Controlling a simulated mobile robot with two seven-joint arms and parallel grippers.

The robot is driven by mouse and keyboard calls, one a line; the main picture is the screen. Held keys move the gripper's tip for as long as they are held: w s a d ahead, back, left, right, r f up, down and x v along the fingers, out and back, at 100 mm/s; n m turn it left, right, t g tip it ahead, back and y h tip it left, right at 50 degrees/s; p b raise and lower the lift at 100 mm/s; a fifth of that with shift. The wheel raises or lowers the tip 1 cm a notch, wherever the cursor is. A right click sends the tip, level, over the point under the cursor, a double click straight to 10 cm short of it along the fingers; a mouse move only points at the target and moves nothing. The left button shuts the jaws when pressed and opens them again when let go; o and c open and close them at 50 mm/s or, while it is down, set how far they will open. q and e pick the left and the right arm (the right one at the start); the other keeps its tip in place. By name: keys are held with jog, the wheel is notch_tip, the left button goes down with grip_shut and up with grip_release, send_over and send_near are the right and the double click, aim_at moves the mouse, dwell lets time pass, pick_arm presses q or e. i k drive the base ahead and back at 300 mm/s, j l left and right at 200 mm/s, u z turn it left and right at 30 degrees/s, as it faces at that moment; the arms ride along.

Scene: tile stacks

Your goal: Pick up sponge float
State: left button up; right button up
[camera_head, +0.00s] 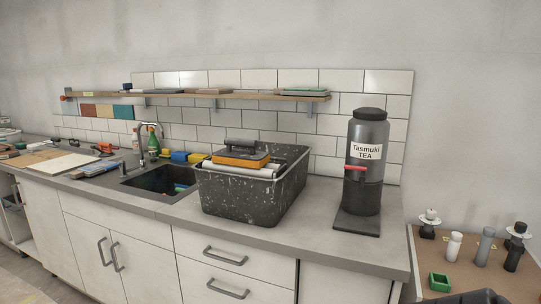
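The sponge float (240,158) appears to be the orange block with a dark handle on top. It rests on a white roller or bar across the top of a dark, speckled wash tub (238,199). The tub stands on the grey counter, right of the sink.
The sink (160,181) is left of the tub, with blue and yellow sponges (188,157) behind it. A tall tea dispenser (368,150) stands to the right on a dark base. A wall shelf (230,94) runs above. Counter between tub and dispenser is clear.

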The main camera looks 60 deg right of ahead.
aim_at(252, 159)
jog(key=z, duration=1.8)
jog(key=i+j+z, duration=0.1)
jog(key=z, duration=0.35)
jog(key=j+z, duration=0.8)
jog(key=j, duration=0.25)
jog(key=j+z, duration=0.15)
jog(key=j, duration=0.65)
